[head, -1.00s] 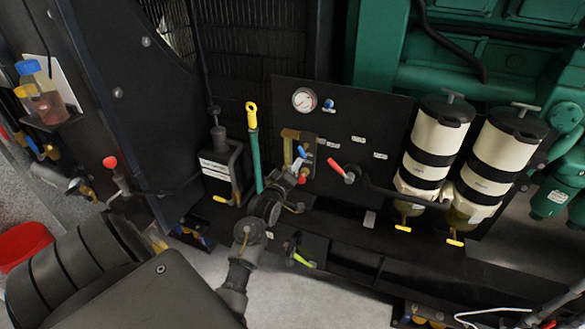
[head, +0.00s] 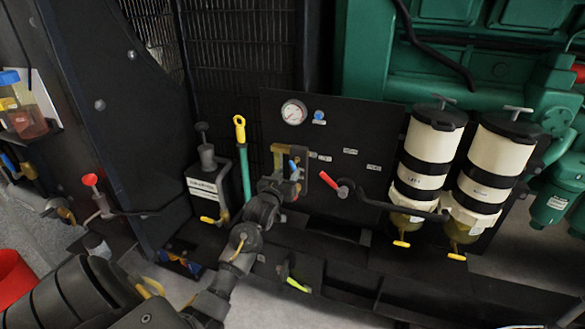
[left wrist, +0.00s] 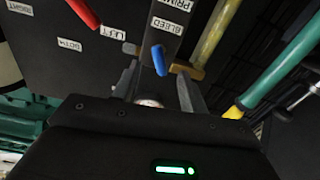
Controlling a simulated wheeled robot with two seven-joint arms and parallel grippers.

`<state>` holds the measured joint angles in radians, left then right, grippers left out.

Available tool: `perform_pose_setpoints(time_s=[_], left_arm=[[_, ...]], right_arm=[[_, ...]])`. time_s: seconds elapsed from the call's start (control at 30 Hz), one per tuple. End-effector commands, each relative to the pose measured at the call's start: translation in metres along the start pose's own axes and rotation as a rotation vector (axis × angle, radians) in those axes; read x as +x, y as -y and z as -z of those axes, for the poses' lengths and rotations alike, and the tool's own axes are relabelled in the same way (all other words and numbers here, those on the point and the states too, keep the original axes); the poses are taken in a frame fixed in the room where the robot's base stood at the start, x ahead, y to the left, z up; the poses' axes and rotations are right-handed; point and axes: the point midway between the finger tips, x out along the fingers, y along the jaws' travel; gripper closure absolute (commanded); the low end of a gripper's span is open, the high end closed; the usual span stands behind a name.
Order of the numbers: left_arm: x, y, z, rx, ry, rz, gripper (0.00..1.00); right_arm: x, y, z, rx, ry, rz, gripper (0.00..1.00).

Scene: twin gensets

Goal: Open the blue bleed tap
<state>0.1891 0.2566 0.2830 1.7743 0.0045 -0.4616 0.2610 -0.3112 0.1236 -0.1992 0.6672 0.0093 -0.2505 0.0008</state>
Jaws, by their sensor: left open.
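The blue bleed tap (head: 294,168) is a small blue lever on the dark panel, beside a brass fitting (head: 279,150). In the left wrist view the blue lever (left wrist: 159,60) hangs near the label reading BLEED. My left gripper (head: 285,186) is right at the tap in the head view and partly hides its lower part. In the left wrist view the open fingers (left wrist: 158,90) stand on either side of the lever's tip, with gaps showing. I cannot tell how deep the lever reaches between them. My right gripper is not in view.
A red lever (head: 329,181) sits close to the right of the tap. A yellow-topped green handle (head: 242,155) and a black labelled pump unit (head: 207,188) stand to the left. Two cream filters (head: 430,150) are further right. A pressure gauge (head: 293,112) is above.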

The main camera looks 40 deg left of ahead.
Motion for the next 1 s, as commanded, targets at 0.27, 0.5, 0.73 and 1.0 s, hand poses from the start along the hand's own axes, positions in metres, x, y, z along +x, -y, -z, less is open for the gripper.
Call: perform_pose_setpoints(time_s=[0.27, 0.5, 0.73, 1.0], left_arm=[[0.04, 0.0, 0.0, -0.001, 0.0, 0.0, 0.57], [0.048, 0.0, 0.0, 0.0, 0.0, 0.0, 0.57], [0.048, 0.0, 0.0, -0.001, 0.0, 0.0, 0.64], [0.048, 0.0, -0.001, -0.001, 0.0, 0.0, 0.99]], right_arm=[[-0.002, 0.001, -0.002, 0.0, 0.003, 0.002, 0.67], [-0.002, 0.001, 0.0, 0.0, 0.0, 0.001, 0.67], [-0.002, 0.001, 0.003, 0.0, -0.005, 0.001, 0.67], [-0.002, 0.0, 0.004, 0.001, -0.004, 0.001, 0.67]])
